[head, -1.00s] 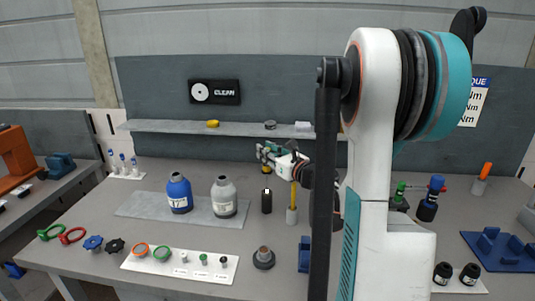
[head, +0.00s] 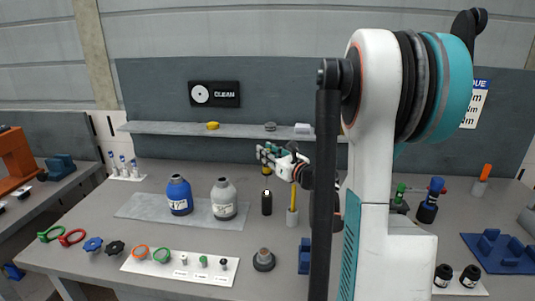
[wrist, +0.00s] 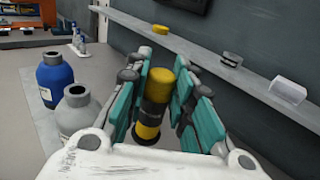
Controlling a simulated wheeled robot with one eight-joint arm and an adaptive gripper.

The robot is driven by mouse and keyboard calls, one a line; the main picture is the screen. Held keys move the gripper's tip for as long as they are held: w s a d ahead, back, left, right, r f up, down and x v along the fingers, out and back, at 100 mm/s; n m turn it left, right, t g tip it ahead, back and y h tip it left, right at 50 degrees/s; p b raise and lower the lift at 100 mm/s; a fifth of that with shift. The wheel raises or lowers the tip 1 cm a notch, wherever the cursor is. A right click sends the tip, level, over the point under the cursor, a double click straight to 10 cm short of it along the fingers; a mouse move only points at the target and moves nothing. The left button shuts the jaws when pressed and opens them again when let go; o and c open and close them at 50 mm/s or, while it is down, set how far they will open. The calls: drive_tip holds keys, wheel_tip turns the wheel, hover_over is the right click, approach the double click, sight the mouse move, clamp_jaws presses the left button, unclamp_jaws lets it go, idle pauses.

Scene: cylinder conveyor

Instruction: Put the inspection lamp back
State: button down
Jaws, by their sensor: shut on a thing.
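My gripper (head: 266,158) is shut on a yellow-and-black banded cylinder, taken to be the inspection lamp (wrist: 158,84). It stands roughly upright between the teal finger pads in the wrist view. In the head view only a small yellow part of the lamp (head: 266,169) shows under the fingers, above the back of the bench. A black upright cylinder (head: 267,204) with a small white mark at its top stands on the bench, lower in the picture than the gripper. I cannot tell whether it is a holder.
Blue bottle (head: 179,196) and grey bottle (head: 223,200) stand on a grey mat to the left. A holder with a yellow stick (head: 293,198) stands right of the black cylinder. A wall shelf (head: 168,127) runs behind, carrying a yellow item (head: 213,125). My arm hides part of the bench.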

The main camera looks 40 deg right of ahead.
sight(269, 170)
drive_tip(key=shift+f+b, duration=2.55)
drive_tip(key=shift+f, duration=0.55)
drive_tip(key=c, duration=1.3)
unclamp_jaws()
drive_tip(key=shift+r, duration=0.1)
drive_tip(key=shift+r+p, duration=2.1)
drive_tip(key=shift+r, duration=0.85)
